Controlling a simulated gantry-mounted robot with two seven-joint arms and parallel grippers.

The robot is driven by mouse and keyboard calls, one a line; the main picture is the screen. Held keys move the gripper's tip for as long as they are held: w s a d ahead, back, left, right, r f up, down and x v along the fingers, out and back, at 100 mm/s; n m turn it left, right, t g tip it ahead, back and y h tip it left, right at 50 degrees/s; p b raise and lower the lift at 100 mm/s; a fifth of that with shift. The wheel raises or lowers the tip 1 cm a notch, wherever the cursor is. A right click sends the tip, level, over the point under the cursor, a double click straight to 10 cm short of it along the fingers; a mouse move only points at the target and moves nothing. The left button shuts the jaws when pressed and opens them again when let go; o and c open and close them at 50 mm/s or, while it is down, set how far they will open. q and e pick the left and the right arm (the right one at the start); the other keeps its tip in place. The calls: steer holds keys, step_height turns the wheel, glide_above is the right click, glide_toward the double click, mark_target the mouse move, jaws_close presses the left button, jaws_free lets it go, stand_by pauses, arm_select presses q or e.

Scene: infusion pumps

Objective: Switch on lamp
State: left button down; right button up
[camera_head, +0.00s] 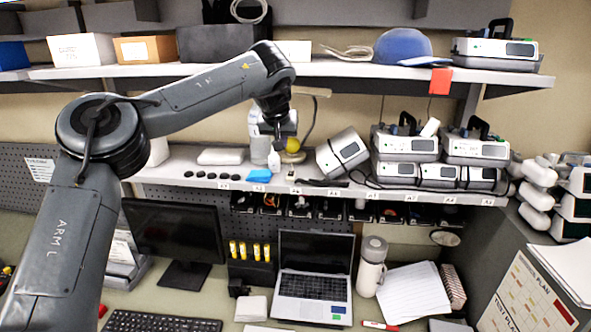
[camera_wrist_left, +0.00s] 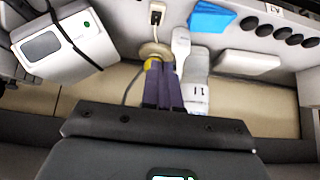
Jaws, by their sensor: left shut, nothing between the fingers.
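My left gripper (camera_head: 277,143) reaches down over the upper work shelf. In the left wrist view its two dark purple fingers (camera_wrist_left: 162,68) are together, with nothing visible between them. Just beyond the fingertips is a round tan piece (camera_wrist_left: 155,49), perhaps the lamp's base, with a yellow part (camera_wrist_left: 152,63) beside the fingers; I cannot tell whether they touch. A tan bar (camera_head: 312,92) above may be the lamp's head. My right gripper is out of view.
White bottles (camera_wrist_left: 194,75) stand close beside the fingers. A blue cloth (camera_head: 259,176) and several dark round pieces (camera_head: 213,175) lie left. A tilted pump (camera_head: 342,152) stands right, with more pumps (camera_head: 407,145) beyond. Below are a monitor (camera_head: 172,235) and laptop (camera_head: 314,272).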

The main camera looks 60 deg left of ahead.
arm_select(q)
steer(key=shift+w+d+r, duration=0.2)
steer(key=shift+d+r, duration=0.1)
steer(key=shift+r, duration=0.1)
steer(key=p, duration=0.4)
glide_above(289, 173)
steer(key=s+d, duration=0.2)
step_height(289, 173, down, 7)
steer(key=f, duration=0.2)
steer(key=f+p, duration=0.1)
steer(key=shift+w+a+f, duration=0.15)
steer(key=shift+w+f, duration=0.05)
steer(key=shift+w, duration=0.05)
steer(key=shift+f, duration=0.8)
